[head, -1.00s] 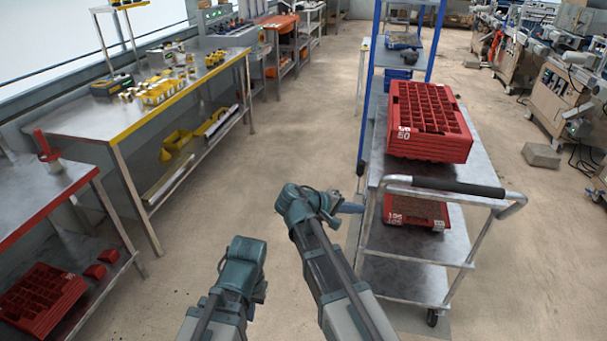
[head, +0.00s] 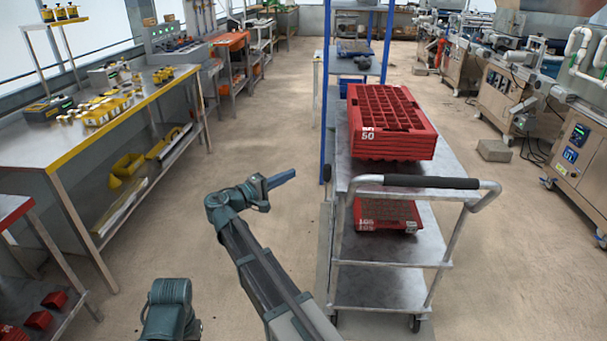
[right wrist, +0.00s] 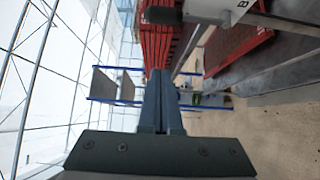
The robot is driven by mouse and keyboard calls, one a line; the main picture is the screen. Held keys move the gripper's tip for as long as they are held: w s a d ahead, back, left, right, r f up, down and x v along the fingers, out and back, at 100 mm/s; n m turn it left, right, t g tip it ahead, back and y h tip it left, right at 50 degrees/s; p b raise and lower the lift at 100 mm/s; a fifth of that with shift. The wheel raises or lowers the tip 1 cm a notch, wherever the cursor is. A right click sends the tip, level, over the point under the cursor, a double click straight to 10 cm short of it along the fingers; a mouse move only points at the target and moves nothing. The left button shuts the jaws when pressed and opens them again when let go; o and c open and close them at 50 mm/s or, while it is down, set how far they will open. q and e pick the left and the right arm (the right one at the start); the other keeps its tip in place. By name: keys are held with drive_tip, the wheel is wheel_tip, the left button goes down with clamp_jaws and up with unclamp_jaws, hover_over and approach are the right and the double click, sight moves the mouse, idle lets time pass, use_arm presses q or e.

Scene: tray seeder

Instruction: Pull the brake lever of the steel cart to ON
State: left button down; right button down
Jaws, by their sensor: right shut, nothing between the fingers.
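The steel cart (head: 385,292) stands right of centre in the head view, with a tubular push handle (head: 420,182) that has a black grip. I cannot make out the brake lever in the head view. The right wrist view shows a dark rounded end (right wrist: 163,15) beside a pale block with a dark mark (right wrist: 215,10) at the top edge; I cannot tell whether this is the lever. My right gripper (head: 291,174) is shut and empty, left of the cart in the picture and apart from it. It also shows in the right wrist view (right wrist: 160,75). My left arm shows, its fingers do not.
Stacked red trays (head: 395,148) are on the cart's top, and another red tray (head: 380,220) is on a lower shelf. A blue-framed rack (head: 326,100) stands behind the cart. A yellow-edged bench (head: 40,150) is at left. Floor between bench and cart is clear.

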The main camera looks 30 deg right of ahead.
drive_tip(key=x, duration=1)
drive_tip(key=shift+s+a, duration=0.2)
drive_tip(key=shift+s, duration=0.85)
drive_tip(key=shift+s+a, duration=0.2)
drive_tip(key=shift+s, duration=0.9)
drive_tip(key=shift+s+a+f+h+b, duration=0.1)
drive_tip(key=shift+s+a+h+b, duration=0.15)
drive_tip(key=shift+b, duration=0.35)
drive_tip(key=shift+s+m, duration=0.15)
drive_tip(key=shift+m, duration=0.25)
drive_tip(key=s+a+f+m+g+h+b, duration=0.4)
drive_tip(key=m+b, duration=0.6)
drive_tip(key=b, duration=0.7)
drive_tip(key=shift+s+a+f+h, duration=0.4)
drive_tip(key=shift+s+f+h, duration=0.7)
drive_tip(key=shift+s+h, duration=0.55)
